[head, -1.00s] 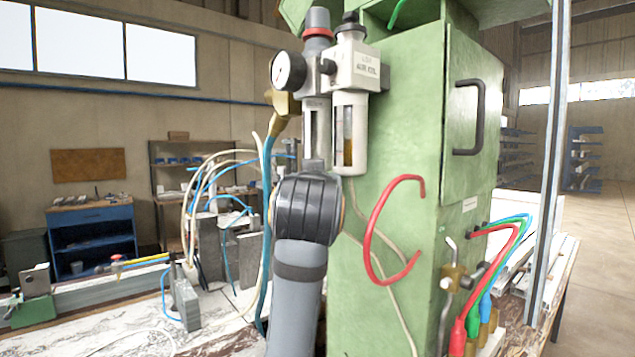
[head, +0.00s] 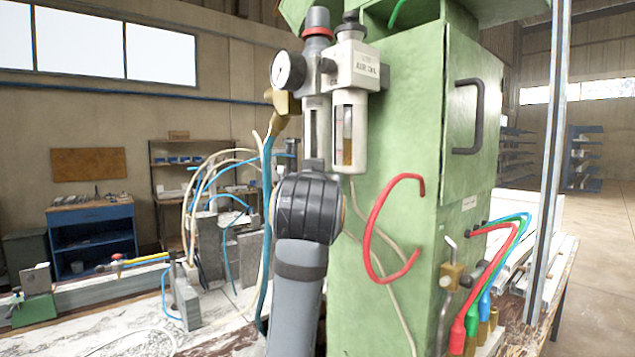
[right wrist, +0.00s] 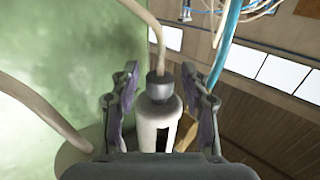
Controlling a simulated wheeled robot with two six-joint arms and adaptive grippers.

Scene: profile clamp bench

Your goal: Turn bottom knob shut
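The air unit on the green cabinet has two white bowls with windows, the left bowl (head: 317,125) and the right bowl (head: 349,128). In the right wrist view a dark grey bottom knob (right wrist: 159,88) sits on the end of a white bowl (right wrist: 157,124). My right gripper (right wrist: 161,82) is open, one finger on each side of the knob, with visible gaps. In the head view my right wrist hides the fingers and most of the area below the left bowl. My left gripper is not in view.
A pressure gauge (head: 288,70) and brass valve (head: 284,102) sit left of the bowls. The green cabinet (head: 400,150) stands close on the right. A red hose (head: 372,235) and pale tubes run nearby. A bench with blocks (head: 210,245) is at left.

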